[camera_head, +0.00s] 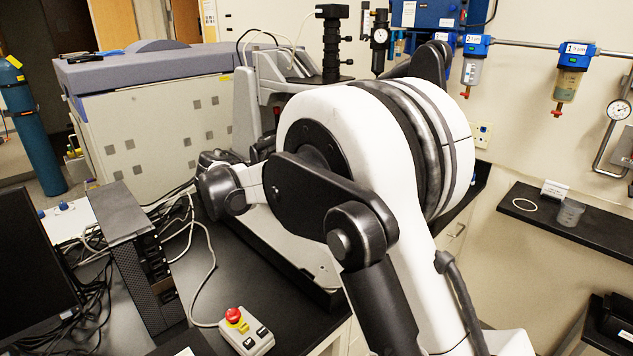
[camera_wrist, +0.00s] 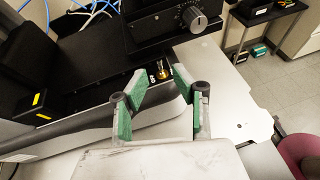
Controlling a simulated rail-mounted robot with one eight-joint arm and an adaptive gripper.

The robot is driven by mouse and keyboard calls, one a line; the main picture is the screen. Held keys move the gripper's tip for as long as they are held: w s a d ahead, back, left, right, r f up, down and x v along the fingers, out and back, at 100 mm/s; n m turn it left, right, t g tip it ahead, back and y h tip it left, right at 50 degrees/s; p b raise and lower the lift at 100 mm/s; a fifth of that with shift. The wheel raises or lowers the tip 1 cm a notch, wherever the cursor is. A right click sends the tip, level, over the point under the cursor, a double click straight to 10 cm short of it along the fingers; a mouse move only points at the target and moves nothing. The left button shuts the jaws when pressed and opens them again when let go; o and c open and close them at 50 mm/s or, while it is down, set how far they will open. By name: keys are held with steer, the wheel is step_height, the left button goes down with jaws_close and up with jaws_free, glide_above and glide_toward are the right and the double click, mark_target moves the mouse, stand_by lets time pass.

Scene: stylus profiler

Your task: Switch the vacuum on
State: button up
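A small brass-coloured part (camera_wrist: 162,72), which looks like a toggle switch, stands on the black face of the profiler's base in the wrist view. A small white mark is beside it. I cannot read whether it is on or off. My gripper (camera_wrist: 160,80) is open, with its two green-padded fingers apart. The brass part shows between and just beyond the fingertips. I see nothing held, and I cannot tell if a finger touches it. In the head view my arm covers much of the profiler (camera_head: 262,105), and the switch does not show.
A dark round knob (camera_wrist: 193,19) sits above and right of the fingers. A grey plate (camera_wrist: 228,95) extends to the right. In the head view, a control box with a red button (camera_head: 237,318) and a computer tower (camera_head: 135,250) stand on the black bench.

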steer(key=shift+p+x, duration=0.35)
steer(key=shift+x, duration=2.45)
jaws_close()
